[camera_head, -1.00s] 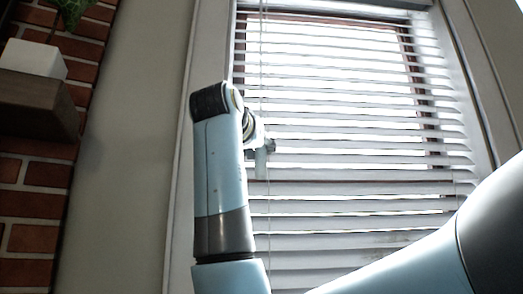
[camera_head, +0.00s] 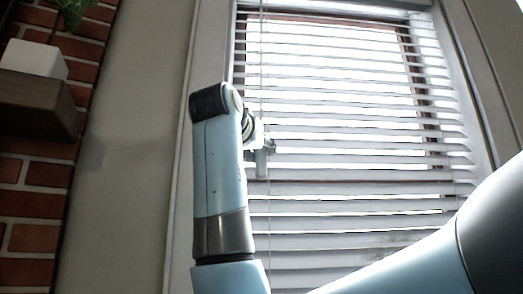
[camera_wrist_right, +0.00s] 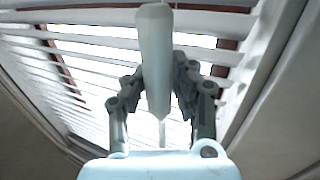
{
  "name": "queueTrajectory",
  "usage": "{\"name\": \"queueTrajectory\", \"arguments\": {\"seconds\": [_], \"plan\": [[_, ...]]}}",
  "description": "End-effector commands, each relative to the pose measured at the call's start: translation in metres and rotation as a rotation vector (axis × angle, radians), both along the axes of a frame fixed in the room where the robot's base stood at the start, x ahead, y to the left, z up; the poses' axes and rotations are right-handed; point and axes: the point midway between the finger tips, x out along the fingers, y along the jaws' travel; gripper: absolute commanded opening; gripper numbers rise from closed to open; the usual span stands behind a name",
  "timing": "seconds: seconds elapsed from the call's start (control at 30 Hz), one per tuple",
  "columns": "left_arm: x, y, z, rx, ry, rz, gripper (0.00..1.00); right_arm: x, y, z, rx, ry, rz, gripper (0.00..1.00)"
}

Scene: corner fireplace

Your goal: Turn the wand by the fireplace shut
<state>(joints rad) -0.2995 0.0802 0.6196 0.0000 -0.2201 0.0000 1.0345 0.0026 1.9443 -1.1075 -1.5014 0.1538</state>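The wand (camera_head: 262,60) hangs as a thin pale rod in front of the window blind (camera_head: 330,130), near its left side. In the right wrist view the wand (camera_wrist_right: 155,60) is a thick pale rod between the two dark fingers of my right gripper (camera_wrist_right: 157,82). The fingers close in on it from both sides and appear to touch it. In the head view my right gripper (camera_head: 262,157) is small and partly hidden behind my own arm. The blind's slats are tilted, with bright gaps between many of them. My left gripper is out of view.
The window frame (camera_head: 182,170) stands close to the left of my right arm. Further left are a bare wall (camera_head: 130,120), a red brick fireplace (camera_head: 35,205) and a dark mantel (camera_head: 35,105) with a white block (camera_head: 33,58) and a green plant (camera_head: 72,10).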

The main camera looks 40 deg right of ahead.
Motion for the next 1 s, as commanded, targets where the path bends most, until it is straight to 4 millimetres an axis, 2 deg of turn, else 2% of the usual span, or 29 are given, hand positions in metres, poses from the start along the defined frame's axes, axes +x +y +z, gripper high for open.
{"name": "queueTrajectory", "arguments": {"seconds": [0.03, 0.17, 0.47, 0.8, 1.0], "plan": [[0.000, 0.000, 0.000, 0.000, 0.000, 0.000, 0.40, 0.000, 0.000, 0.001, -0.001, -0.002, 0.000, 0.32], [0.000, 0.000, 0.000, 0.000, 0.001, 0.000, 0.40, 0.000, 0.000, 0.002, -0.003, -0.004, 0.000, 0.48], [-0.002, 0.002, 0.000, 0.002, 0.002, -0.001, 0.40, -0.001, 0.003, 0.003, -0.004, -0.005, 0.002, 0.48], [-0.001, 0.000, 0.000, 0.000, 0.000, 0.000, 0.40, -0.023, 0.049, 0.001, 0.000, -0.005, 0.005, 0.48], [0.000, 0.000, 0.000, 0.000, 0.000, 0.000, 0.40, -0.032, 0.065, 0.002, -0.003, -0.004, 0.001, 0.48]]}}
